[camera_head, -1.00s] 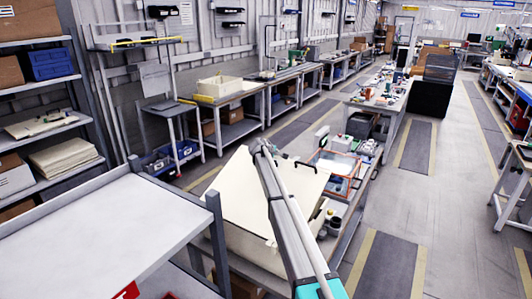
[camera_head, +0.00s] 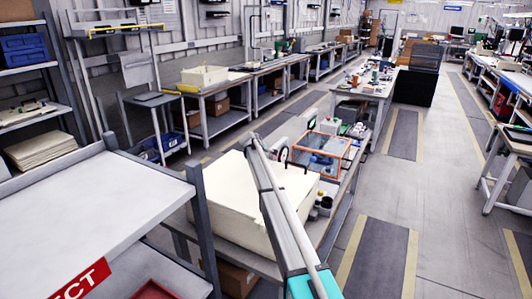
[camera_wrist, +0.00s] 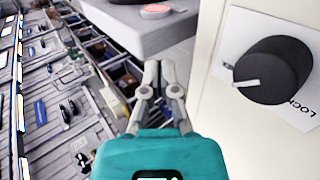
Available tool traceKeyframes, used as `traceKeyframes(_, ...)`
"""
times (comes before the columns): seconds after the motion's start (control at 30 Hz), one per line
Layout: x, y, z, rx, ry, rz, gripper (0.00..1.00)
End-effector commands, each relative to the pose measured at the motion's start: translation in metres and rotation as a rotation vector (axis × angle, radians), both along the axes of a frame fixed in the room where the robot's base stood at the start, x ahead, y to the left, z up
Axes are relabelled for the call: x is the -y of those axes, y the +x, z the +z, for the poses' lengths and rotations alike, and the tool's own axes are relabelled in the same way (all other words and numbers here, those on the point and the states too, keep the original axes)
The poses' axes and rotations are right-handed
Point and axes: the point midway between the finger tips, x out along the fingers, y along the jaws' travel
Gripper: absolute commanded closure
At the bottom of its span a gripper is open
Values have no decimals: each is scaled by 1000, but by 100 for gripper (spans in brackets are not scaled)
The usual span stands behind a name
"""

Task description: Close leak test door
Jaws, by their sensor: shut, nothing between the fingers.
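The cream leak test box stands on the bench left of my arm in the head view. Its door, a broad cream lid (camera_head: 232,178), lies flat or nearly flat over the box body (camera_head: 235,222); I cannot tell whether it is fully seated. My gripper (camera_wrist: 160,72) is shut and empty in the wrist view. Beside it, on the right, is a cream panel (camera_wrist: 215,75) with a black knob (camera_wrist: 273,70) and a LOCK label (camera_wrist: 300,112). The fingers appear apart from the knob. In the head view my arm hides part of the lid, and the fingertips cannot be made out.
An orange-framed clear case (camera_head: 322,172) stands behind the box on the bench. A white-topped rack (camera_head: 90,205) stands at the near left. The aisle floor (camera_head: 415,170) on the right is clear.

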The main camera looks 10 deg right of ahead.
Motion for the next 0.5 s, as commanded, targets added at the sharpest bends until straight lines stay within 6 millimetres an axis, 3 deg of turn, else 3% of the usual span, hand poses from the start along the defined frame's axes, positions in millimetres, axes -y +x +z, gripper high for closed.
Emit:
traceKeyframes(0.03,2,0,-12,0,0,-1,100)
traceKeyframes(0.2,7,1,-26,0,0,-5,100)
traceKeyframes(0.5,13,1,-37,-1,0,-11,100)
